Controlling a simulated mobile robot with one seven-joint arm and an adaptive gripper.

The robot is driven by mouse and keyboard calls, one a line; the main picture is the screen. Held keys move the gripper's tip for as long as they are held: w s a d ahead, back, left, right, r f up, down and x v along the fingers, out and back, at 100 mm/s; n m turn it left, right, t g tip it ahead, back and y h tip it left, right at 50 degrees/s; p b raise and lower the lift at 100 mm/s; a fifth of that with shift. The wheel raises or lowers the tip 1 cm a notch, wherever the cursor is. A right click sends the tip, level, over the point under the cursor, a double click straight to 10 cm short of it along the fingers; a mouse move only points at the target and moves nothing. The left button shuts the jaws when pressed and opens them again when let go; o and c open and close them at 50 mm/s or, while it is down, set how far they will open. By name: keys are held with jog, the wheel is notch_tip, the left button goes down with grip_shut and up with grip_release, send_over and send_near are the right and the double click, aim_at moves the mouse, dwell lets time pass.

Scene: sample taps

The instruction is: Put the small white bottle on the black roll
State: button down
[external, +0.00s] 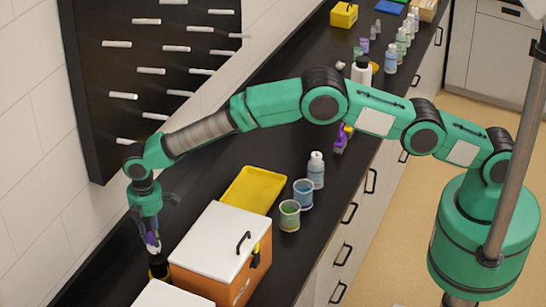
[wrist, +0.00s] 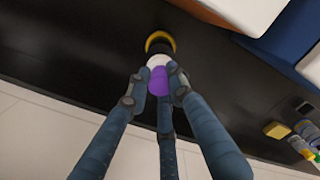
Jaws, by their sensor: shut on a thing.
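My gripper (external: 150,238) is at the lower left of the external view, pointing down over the counter. Its fingers (wrist: 158,84) are closed around the small white bottle (wrist: 157,61), which has a purple part between the fingertips. The bottle (external: 154,249) also shows just below the fingers in the external view. The black roll (external: 159,270), with a yellow edge, stands directly beneath it. In the wrist view the roll (wrist: 160,37) shows just beyond the bottle's white end. I cannot tell whether bottle and roll touch.
An orange box with a white lid (external: 220,241) stands close right of the roll, and another white lid (external: 172,295) is in front. A yellow tray (external: 254,190), a blue cup (external: 303,193), a green cup (external: 289,215) and a bottle (external: 316,170) are farther right. The wall is left.

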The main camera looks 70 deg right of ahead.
jog(key=shift+f, duration=0.25)
jog(key=shift+f+p, duration=0.35)
jog(key=shift+f, duration=1.55)
jog(key=shift+f, duration=0.1)
jog(key=c, duration=1.5)
grip_release()
jog(key=shift+c, duration=0.2)
notch_tip(320, 180, up, 12)
jog(key=shift+r+b, duration=0.15)
jog(key=shift+b, duration=0.95)
